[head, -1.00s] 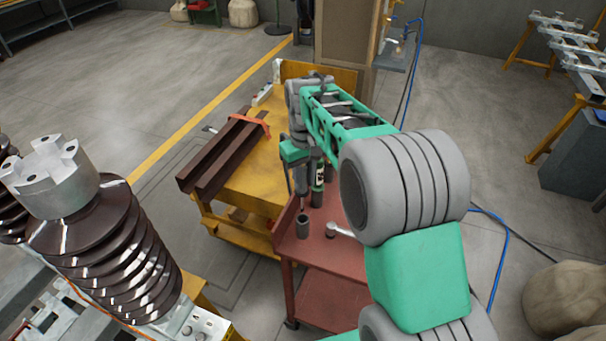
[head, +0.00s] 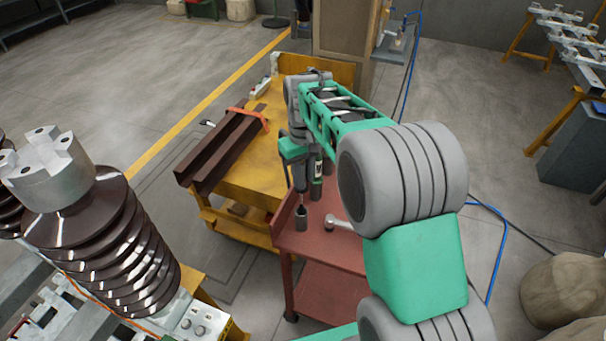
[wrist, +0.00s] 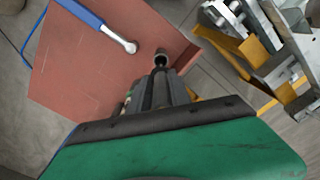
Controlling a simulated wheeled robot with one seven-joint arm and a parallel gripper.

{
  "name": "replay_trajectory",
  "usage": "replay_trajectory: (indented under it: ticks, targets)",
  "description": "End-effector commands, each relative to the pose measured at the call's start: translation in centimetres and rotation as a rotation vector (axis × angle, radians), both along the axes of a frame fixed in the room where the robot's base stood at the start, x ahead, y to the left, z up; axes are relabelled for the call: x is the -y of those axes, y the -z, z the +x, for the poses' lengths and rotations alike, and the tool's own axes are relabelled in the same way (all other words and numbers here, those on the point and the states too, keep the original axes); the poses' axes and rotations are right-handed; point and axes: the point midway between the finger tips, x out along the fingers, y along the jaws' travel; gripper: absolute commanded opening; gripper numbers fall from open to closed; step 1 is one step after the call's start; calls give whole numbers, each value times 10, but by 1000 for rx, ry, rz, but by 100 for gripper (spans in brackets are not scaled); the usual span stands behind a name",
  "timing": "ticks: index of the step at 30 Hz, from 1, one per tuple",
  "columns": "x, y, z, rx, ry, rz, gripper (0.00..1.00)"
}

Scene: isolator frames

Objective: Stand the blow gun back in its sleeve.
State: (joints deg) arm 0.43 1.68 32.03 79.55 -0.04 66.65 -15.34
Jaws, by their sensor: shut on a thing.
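The sleeve (head: 301,218) is a small dark grey upright cup on the red cart top. In the wrist view the sleeve (wrist: 161,57) shows just beyond the fingertips, its round mouth dark. My gripper (head: 300,165) points down above it and is shut on the blow gun (head: 302,187). Only a slim dark part of the blow gun shows below the fingers, in line with the sleeve; the rest is hidden by the gripper. I cannot tell whether its tip is inside the mouth or just above. In the wrist view my gripper (wrist: 160,88) hides most of it.
A wrench (wrist: 115,36) with a blue handle lies on the red cart (wrist: 95,75) near the sleeve. A dark bottle-like thing with a pale label (head: 317,175) is close beside the gripper. A yellow cart (head: 255,170) with brown beams (head: 225,150) adjoins.

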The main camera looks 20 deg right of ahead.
Motion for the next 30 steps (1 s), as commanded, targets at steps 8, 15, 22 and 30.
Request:
replay_trajectory:
  ticks: [8, 15, 22, 30]
  targets:
    - [0, 5, 0, 0, 0, 0, 0]
    - [0, 17, 0, 0, 0, 0, 0]
    - [0, 29, 0, 0, 0, 0, 0]
    - [0, 42, 0, 1, 0, 0, 0]
